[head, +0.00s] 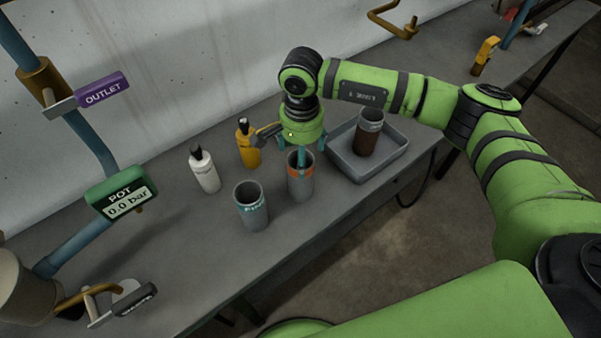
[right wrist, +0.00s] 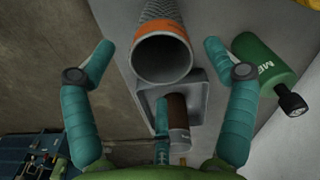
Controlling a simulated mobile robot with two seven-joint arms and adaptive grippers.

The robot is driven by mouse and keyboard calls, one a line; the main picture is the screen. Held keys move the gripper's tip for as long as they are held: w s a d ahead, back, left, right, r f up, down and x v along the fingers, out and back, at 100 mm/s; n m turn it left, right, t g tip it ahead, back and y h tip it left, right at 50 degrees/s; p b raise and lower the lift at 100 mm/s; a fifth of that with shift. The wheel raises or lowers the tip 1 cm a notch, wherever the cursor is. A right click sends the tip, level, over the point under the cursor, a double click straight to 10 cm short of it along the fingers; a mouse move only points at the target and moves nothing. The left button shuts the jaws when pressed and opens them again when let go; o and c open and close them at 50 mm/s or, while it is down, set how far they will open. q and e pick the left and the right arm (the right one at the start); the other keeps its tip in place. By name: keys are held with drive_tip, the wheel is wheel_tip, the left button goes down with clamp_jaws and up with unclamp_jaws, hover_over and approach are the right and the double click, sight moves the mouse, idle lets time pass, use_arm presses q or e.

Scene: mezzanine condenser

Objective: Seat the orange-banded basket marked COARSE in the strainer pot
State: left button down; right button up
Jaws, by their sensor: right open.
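The orange-banded basket (head: 300,185) is a grey mesh cylinder standing upright on the bench. Its COARSE marking cannot be read. My right gripper (head: 301,152) is just above it, pointing down. In the right wrist view the basket's orange band (right wrist: 163,32) and open rim lie between the spread teal fingers, with gaps on both sides, and nothing is gripped. A pale rounded body (head: 20,288) at the left edge is cut off; I cannot tell whether it is the strainer pot. A POT gauge (head: 124,194) reads 0.0 bar. My left gripper is not in view.
A teal-banded basket (head: 251,209) stands left of the orange-banded one. A white bottle (head: 204,170) and yellow bottle (head: 248,148) stand behind. A grey tray (head: 397,152) at right holds a brown-stained basket (head: 367,138). A green bottle (right wrist: 266,62) shows in the right wrist view.

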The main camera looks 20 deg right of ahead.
drive_tip(key=shift+a+f+p, duration=0.1)
drive_tip(key=shift+f+p, duration=0.2)
drive_tip(key=shift+f, duration=1.2)
drive_tip(key=c, duration=1.7)
drive_tip(key=shift+r, duration=0.1)
